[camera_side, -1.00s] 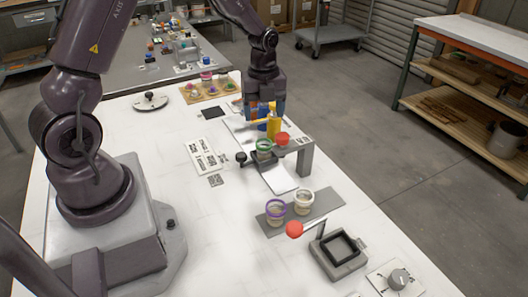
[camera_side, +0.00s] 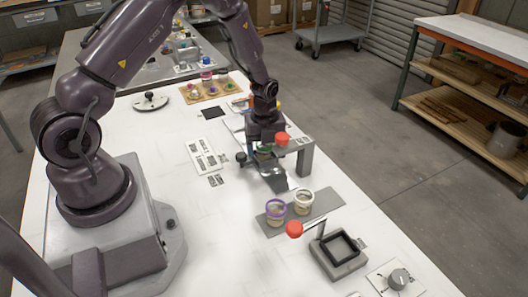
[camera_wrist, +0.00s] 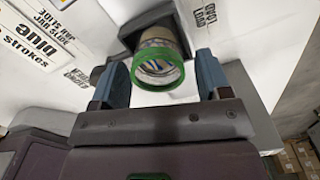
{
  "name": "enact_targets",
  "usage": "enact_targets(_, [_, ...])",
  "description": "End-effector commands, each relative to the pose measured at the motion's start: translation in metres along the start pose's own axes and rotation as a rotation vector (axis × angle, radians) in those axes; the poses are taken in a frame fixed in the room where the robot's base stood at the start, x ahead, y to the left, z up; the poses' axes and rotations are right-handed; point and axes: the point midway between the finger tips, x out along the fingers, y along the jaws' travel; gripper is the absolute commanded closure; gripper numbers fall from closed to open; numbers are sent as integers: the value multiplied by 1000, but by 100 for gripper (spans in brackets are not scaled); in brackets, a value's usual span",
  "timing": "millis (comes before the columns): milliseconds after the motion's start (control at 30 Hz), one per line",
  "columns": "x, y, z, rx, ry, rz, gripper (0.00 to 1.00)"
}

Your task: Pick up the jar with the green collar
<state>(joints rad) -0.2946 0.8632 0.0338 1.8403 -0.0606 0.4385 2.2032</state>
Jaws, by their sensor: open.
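The jar with the green collar (camera_wrist: 158,68) shows in the wrist view, its collar facing the camera and a dark square holder (camera_wrist: 128,38) around its far end. In the side view the jar (camera_side: 264,150) is mostly hidden by my gripper. My gripper (camera_wrist: 162,75) is open, with one blue-grey finger on each side of the jar and a gap visible on both sides. In the side view my gripper (camera_side: 265,145) points down over the jar, at the dispensing stand. I cannot tell whether the fingers are level with the collar.
A red ball knob (camera_side: 281,139) is close beside my gripper, near the stand's leg (camera_side: 305,160). A purple-collared jar (camera_side: 276,213) and a pale-collared jar (camera_side: 302,202) stand on a grey strip (camera_side: 325,204) in front. Another red knob (camera_side: 294,229) is near a dark-framed fixture (camera_side: 339,252).

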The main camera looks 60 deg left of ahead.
Motion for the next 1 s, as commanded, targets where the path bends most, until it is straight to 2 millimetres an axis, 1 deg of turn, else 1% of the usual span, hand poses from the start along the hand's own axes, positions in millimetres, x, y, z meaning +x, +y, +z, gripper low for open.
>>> enact_targets(100, [0, 0, 0, 0, 0, 0, 30])
enact_targets(167, [0, 0, 0, 0, 0, 0, 43])
enact_targets(200, [0, 0, 0, 0, 0, 0, 53])
enact_targets(267, [0, 0, 0, 0, 0, 0, 66])
enact_targets(300, [0, 0, 0, 0, 0, 0, 76])
enact_targets(333, [0, 0, 0, 0, 0, 0, 82])
enact_targets(367, [0, 0, 0, 0, 0, 0, 83])
enact_targets(400, [-1, 0, 0, 0, 0, 0, 87])
enact_targets(633, [-1, 0, 0, 0, 0, 0, 87])
enact_targets(767, [-6, 0, 0, 0, 0, 0, 87])
enact_targets(867, [-15, -1, 0, 0, -1, -3, 87])
enact_targets(1000, [-34, -1, 0, 0, -2, -4, 87])
